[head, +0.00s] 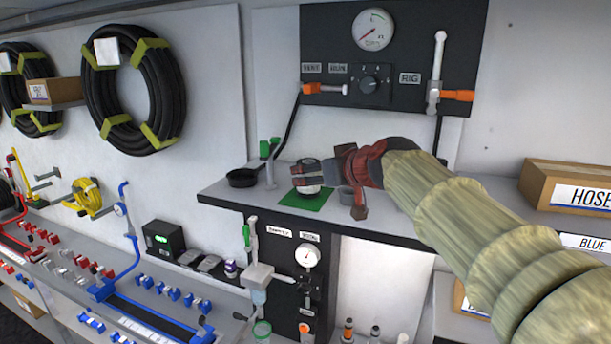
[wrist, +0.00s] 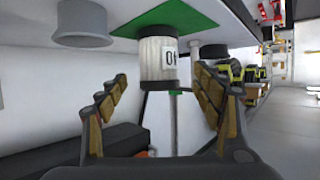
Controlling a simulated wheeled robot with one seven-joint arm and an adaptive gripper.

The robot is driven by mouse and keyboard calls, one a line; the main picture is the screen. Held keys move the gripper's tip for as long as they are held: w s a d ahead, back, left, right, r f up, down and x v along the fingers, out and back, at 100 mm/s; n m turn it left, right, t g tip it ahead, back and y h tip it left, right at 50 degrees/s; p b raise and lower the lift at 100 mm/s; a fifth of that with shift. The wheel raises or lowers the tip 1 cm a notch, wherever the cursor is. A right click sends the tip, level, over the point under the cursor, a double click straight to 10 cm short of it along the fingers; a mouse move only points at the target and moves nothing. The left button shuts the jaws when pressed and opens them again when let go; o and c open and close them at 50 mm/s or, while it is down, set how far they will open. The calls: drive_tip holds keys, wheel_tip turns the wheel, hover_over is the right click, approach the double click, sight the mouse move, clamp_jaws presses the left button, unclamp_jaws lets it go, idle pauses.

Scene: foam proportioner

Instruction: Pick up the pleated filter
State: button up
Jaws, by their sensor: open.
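The pleated filter (wrist: 158,58) is a short white ribbed cylinder with dark ends and a printed label. In the wrist view, which looks upside down, it stands on a green mat (wrist: 190,14). My gripper (wrist: 160,77) is open, with one finger on each side of the filter and visible gaps between. In the head view my gripper (head: 322,176) is over the green mat (head: 312,203) on the shelf. It partly covers the filter there (head: 308,189). I see no clear finger contact with the filter.
A grey cup (wrist: 83,24) stands beside the mat. A black dish (head: 242,178) and a green-handled valve (head: 269,165) are to its left in the head view. A gauge panel (head: 335,45) is on the wall behind. The shelf edge (head: 240,205) is close in front.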

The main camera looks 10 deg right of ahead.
sight(309, 174)
drive_tip(key=p+x, duration=0.1)
drive_tip(key=x, duration=0.5)
drive_tip(key=shift+d+f, duration=0.1)
drive_tip(key=shift+s, duration=0.15)
drive_tip(key=shift+c, duration=0.6)
drive_tip(key=c, duration=1.1)
drive_tip(key=shift+c, duration=0.5)
